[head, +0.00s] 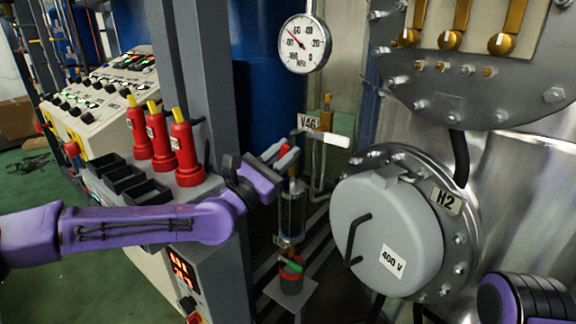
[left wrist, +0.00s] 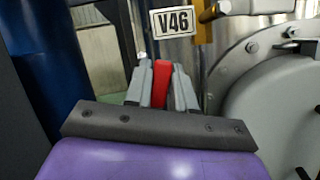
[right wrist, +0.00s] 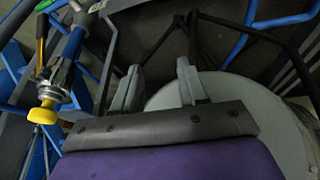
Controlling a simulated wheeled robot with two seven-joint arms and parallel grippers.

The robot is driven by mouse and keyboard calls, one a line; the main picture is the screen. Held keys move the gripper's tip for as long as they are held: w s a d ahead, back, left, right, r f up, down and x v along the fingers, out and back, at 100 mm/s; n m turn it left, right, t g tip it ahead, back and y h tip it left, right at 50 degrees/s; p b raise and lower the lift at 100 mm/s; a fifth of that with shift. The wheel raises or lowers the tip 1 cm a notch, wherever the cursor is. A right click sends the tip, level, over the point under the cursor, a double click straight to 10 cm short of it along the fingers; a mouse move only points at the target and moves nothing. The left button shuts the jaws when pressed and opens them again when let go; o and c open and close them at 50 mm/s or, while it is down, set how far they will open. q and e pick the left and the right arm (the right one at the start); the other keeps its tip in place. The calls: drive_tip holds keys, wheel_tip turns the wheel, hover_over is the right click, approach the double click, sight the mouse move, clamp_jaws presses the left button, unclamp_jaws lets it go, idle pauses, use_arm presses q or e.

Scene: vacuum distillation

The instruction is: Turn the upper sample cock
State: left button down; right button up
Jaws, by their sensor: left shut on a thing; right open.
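The upper sample cock's red handle (head: 289,159) sits above a small glass sample vessel (head: 291,208) in the head view. My left gripper (head: 279,152) is shut on this handle. In the left wrist view the red handle (left wrist: 161,84) stands upright between the two grey fingers, which press against both sides. The cock's body is mostly hidden behind the fingers. A lower cock with a green handle (head: 291,264) is below the vessel, above a red container (head: 291,281). My right gripper (right wrist: 157,82) is open and empty in the right wrist view.
A white-handled valve (head: 326,137) with a V46 tag (head: 308,122) is just above right of my left gripper. A round grey 400 V cover (head: 385,232) bulges at right. A yellow-knobbed valve (right wrist: 43,112) is left of my right gripper.

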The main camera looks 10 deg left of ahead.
use_arm(q)
drive_tip(key=shift+w+a+r+n+t+y+b, duration=0.15)
drive_tip(key=shift+a+n+t+y+b, duration=0.15)
drive_tip(key=shift+n, duration=0.5)
drive_tip(key=shift+w+a+f+n+t+y+b, duration=0.1)
drive_tip(key=shift+a+n+t+y+b, duration=0.2)
drive_tip(key=shift+n, duration=0.5)
drive_tip(key=shift+d+r, duration=0.1)
drive_tip(key=c, duration=1)
unclamp_jaws()
drive_tip(key=shift+c, duration=0.2)
drive_tip(key=b+v, duration=0.3)
drive_tip(key=v, duration=0.7)
drive_tip(key=shift+s+b, duration=0.2)
drive_tip(key=shift+b, duration=0.15)
